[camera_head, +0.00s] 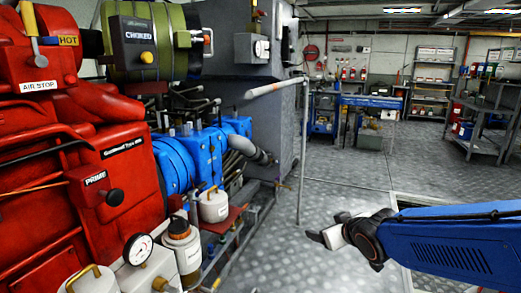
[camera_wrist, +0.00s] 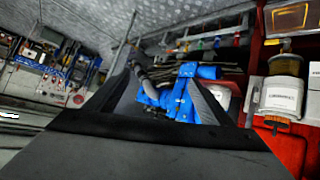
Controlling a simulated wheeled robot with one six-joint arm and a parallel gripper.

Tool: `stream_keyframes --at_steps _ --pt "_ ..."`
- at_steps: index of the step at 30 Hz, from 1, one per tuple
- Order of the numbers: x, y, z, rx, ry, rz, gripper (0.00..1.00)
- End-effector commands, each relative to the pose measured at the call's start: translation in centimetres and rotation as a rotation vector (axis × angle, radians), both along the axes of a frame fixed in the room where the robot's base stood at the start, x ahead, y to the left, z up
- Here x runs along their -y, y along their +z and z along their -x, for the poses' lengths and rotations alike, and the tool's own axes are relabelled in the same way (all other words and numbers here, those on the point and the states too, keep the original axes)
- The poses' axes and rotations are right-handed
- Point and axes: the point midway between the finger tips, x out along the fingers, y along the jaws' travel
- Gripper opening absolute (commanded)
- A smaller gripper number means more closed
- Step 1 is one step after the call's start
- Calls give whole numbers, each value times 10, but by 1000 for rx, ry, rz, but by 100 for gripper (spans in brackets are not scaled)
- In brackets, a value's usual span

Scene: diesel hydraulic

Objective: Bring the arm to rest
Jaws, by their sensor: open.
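My arm (camera_head: 455,242) comes in from the right edge of the head view as a blue link. My gripper (camera_head: 326,236) is at its left end, pointing left over the metal floor. In the wrist view the two dark fingers of my gripper (camera_wrist: 160,78) stand apart with nothing between them. The blue pump unit (camera_wrist: 180,95) shows beyond them, and it is at the left in the head view (camera_head: 187,160). My gripper is apart from the machinery.
A red engine (camera_head: 125,165) with a gauge (camera_head: 138,249) and white canisters (camera_head: 213,206) fills the left. A thin grey post and rail (camera_head: 303,150) stands mid-view. A blue workbench (camera_head: 370,102) and shelves (camera_head: 433,75) are at the back. Open floor (camera_head: 345,180) lies between.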

Motion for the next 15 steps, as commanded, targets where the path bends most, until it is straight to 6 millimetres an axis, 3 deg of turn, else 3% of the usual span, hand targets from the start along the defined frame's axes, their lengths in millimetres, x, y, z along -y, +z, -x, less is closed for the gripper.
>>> stream_keyframes --at_steps 6,10,15 --pt "58 7 64 -157 -174 10 75" --pt "80 6 111 -265 -256 -5 75" --pt "94 5 177 -407 -331 -39 75"
